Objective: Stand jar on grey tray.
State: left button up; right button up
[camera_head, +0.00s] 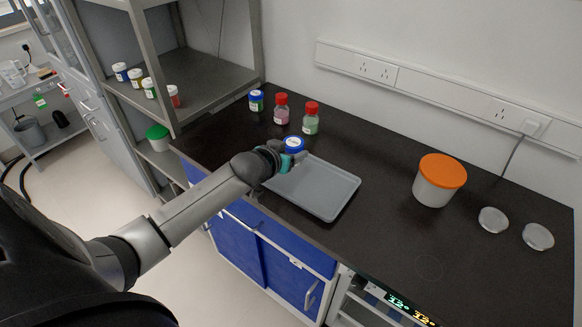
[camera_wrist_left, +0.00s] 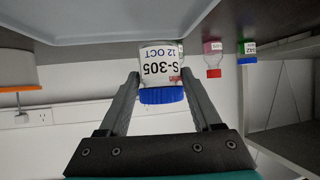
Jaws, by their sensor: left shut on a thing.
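The jar is small and clear-white with a blue lid (camera_head: 293,143) and a label reading S-305, 12 OCT. It also shows in the left wrist view (camera_wrist_left: 160,70), which is upside down. My left gripper (camera_head: 288,157) is shut on the jar, with one finger on each side; it also shows in the wrist view (camera_wrist_left: 160,98). The jar is upright at the far left end of the grey tray (camera_head: 325,190). Its base is hidden in the head view, and I cannot tell whether it touches the tray. The tray is empty elsewhere. My right gripper is not in view.
Behind the jar stand two red-lidded bottles, one pink (camera_head: 281,112) and one green (camera_head: 311,122), and a blue-lidded jar (camera_head: 256,102). An orange-lidded tub (camera_head: 437,183) and two clear dishes (camera_head: 493,220) are at right. The dark counter (camera_head: 385,215) between is clear.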

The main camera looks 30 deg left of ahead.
pick_arm(q)
jog(key=shift+f+b, duration=0.6)
jog(key=shift+f, duration=1.6)
jog(key=shift+f, duration=0.15)
jog(key=o, duration=1.4)
jog(key=shift+o, duration=0.2)
jog(key=shift+s+r, duration=0.1)
jog(key=shift+r, duration=0.1)
jog(key=p+v, duration=0.3)
jog(key=v, duration=0.8)
jog(key=shift+s+r, duration=0.2)
jog(key=shift+s, duration=0.15)
